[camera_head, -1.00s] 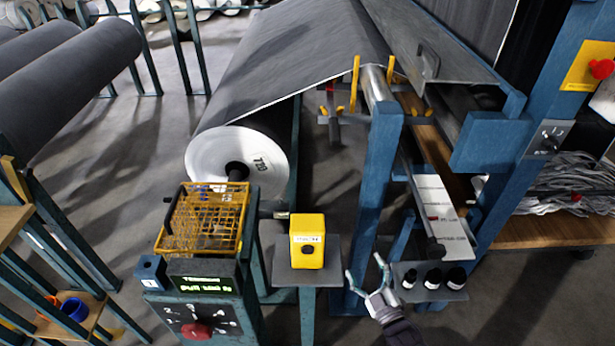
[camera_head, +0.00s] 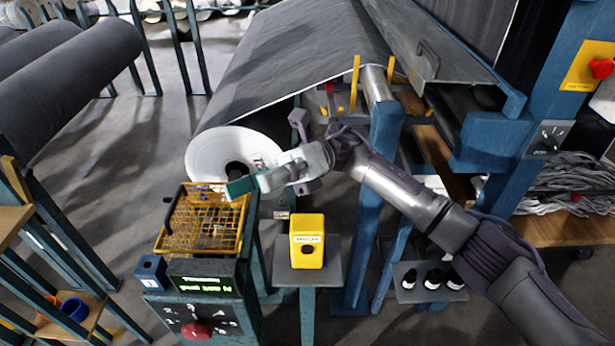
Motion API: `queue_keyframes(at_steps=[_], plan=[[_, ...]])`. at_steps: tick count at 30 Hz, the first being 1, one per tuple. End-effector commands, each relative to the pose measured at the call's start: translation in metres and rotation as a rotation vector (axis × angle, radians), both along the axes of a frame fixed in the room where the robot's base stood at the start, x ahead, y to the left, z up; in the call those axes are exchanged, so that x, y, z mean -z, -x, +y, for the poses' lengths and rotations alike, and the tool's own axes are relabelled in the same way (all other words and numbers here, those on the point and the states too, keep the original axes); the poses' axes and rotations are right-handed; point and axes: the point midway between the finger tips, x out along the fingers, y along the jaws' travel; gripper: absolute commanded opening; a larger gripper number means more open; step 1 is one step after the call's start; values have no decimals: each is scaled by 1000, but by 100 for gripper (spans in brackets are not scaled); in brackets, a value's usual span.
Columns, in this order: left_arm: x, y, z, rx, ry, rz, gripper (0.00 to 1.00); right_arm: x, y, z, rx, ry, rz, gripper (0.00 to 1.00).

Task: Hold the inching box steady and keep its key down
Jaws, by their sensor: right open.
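The yellow inching box (camera_head: 307,241) stands upright on a small grey stand (camera_head: 281,276) at the lower middle of the head view. A dark round key (camera_head: 307,250) shows on its front face, under a small label. Nothing touches the box. My right gripper (camera_head: 243,187) is open and empty, above and to the left of the box, between the white roll end and the yellow wire basket. Its arm comes in from the lower right and passes above the box. My left gripper is not in view.
A yellow wire basket (camera_head: 205,222) sits on a control post with a green display (camera_head: 205,285) and a red knob (camera_head: 197,330). The large grey roll's white end (camera_head: 222,160) is behind my gripper. A blue post (camera_head: 376,215) and a shelf of dark bottles (camera_head: 430,293) stand to the right.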

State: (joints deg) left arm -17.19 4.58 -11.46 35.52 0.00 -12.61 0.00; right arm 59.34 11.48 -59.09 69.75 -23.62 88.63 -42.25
Motion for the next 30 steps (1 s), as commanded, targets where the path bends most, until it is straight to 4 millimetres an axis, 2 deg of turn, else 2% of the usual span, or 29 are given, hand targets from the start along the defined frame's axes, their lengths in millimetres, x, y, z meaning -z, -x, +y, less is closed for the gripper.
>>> queue_keyframes(at_steps=[2, 5, 9, 15, 18, 23, 30], plan=[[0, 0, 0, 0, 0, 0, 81, 13, 19, 6, -71, 217, -212, 81], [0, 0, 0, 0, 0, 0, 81, 39, 23, 1, -111, 502, -470, 81], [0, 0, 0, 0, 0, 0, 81, 62, 0, -24, -81, 867, -801, 81], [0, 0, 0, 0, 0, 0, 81, 59, -45, -61, 44, 1206, -1117, 81], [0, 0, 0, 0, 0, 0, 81, 53, -58, -71, 90, 1285, -1196, 81], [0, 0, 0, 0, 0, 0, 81, 58, -65, -76, 115, 1325, -1232, 81], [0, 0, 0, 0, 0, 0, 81, 98, -64, -76, 112, 1322, -1230, 81]])
